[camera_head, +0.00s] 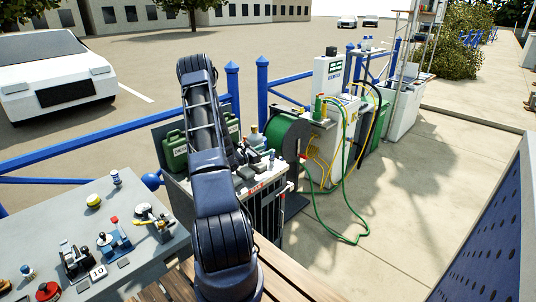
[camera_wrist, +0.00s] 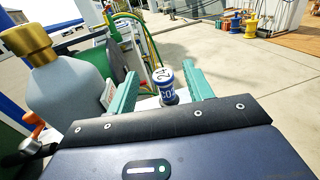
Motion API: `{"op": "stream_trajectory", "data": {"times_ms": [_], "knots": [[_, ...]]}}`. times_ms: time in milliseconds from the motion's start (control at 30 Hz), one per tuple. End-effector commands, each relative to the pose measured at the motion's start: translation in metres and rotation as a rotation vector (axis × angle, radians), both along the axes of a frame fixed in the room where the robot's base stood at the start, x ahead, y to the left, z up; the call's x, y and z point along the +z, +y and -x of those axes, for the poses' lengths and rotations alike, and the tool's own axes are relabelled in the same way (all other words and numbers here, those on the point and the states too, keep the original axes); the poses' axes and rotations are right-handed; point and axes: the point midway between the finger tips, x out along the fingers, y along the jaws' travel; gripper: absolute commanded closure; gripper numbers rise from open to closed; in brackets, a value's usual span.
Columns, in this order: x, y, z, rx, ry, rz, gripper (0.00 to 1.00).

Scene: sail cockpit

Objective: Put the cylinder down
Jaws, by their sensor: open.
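A small white and blue cylinder (camera_wrist: 167,86), marked 24 and CO2, stands upright in the wrist view on a white surface (camera_wrist: 147,103). My gripper (camera_wrist: 160,70) has its two teal fingers apart, one on each side of the cylinder. A gap shows between the cylinder and each finger near the top. The cylinder's lower end is partly hidden by my gripper's dark body. In the head view my arm covers much of the cabinet top (camera_head: 284,176), and my gripper is hard to make out there.
A large grey bottle with a brass cap (camera_wrist: 60,90) stands close left of my gripper in the wrist view. Green canisters (camera_head: 175,152) and a green hose reel (camera_head: 287,137) flank the cabinet. A grey bench (camera_head: 140,192) holds levers and knobs. Open paving lies right.

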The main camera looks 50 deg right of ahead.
Motion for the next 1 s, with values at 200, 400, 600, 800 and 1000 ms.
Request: {"op": "stream_trajectory", "data": {"times_ms": [200,400,600,800,1000], "knots": [[0.032,0.001,-0.001,0.002,-0.001,-0.001,0.49],[0.047,0.000,0.000,0.001,0.000,-0.001,0.49],[0.051,0.001,0.000,-0.001,-0.004,-0.002,0.49],[0.082,0.021,0.000,-0.050,-0.095,-0.015,0.49],[0.132,0.063,0.007,-0.149,-0.274,-0.057,0.49]]}}
